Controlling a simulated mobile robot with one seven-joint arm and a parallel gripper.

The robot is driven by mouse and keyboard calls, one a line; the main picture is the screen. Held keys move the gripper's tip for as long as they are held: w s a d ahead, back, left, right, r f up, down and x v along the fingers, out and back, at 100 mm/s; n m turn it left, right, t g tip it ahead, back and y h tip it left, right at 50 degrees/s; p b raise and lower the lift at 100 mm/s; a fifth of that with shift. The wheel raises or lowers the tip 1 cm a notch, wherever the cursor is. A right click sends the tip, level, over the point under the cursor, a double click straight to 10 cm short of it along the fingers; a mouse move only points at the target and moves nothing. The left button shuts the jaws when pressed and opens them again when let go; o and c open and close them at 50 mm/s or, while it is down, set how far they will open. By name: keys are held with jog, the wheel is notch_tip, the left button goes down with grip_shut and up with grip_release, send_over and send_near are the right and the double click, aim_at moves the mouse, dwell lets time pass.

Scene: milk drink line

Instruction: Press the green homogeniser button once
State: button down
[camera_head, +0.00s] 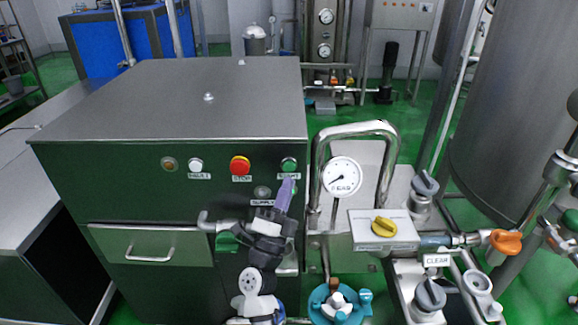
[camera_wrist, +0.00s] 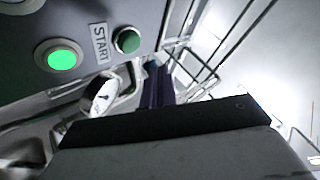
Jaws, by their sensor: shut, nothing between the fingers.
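The green button (camera_head: 289,164) sits at the right end of the button row on the homogeniser's dark front panel, above a START label. In the wrist view the green button (camera_wrist: 127,40) is unlit, beside that label. My gripper (camera_head: 287,183) is shut and empty, its purple fingers pointing up just below the button and over part of the label. In the wrist view the fingers of my gripper (camera_wrist: 153,68) end close to the button. I cannot tell whether they touch the panel. A brightly lit green round lamp or button (camera_wrist: 62,56) is across the label.
The red stop button (camera_head: 240,164) and a white button (camera_head: 196,165) are to the left in the row, with an amber lamp (camera_head: 168,164). A pressure gauge (camera_head: 342,176) and curved pipe (camera_head: 356,130) stand close on the right. A drawer handle (camera_head: 150,256) protrudes below.

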jog(key=shift+s, duration=1.05)
